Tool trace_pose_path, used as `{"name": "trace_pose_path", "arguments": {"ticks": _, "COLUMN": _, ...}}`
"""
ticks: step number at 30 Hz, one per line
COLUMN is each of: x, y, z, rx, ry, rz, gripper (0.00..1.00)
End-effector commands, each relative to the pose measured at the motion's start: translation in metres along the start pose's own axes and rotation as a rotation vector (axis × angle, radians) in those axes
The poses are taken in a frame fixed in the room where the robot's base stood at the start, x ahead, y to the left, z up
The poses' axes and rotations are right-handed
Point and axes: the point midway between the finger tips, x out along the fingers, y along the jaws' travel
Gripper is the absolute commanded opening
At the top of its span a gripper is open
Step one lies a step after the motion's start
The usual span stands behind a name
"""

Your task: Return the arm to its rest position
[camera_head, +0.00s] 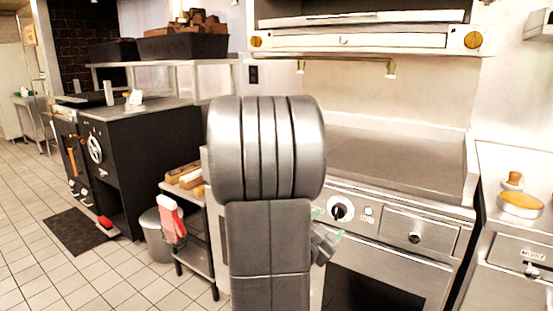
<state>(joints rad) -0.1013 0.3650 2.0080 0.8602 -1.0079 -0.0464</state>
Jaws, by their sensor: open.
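My arm stands upright in the middle of the head view, its thick grey links seen from close by. My gripper (327,228) shows partly from behind the right side of the arm, in front of the steel oven. Its green-tipped fingers are apart, and I see nothing between them. The rest of the gripper and wrist is hidden behind my arm.
A steel range (395,165) with a knob and drawer stands behind and right. A low cart (198,255) holding bread-like items, a grey bin (156,238) and a black oven unit (140,165) stand left. Tiled floor (60,272) is open at lower left.

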Motion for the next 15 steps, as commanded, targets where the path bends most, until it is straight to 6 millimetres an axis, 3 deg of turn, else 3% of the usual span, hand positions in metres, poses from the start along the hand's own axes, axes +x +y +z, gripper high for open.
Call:
{"name": "trace_pose_path", "arguments": {"ticks": 10, "x": 0.071, "y": 0.002, "z": 0.001, "rx": 0.003, "ry": 0.002, "rz": 0.002, "gripper": 0.62}}
{"name": "trace_pose_path", "arguments": {"ticks": 15, "x": 0.066, "y": 0.002, "z": 0.002, "rx": 0.185, "ry": 0.001, "rz": -0.002, "gripper": 0.62}}
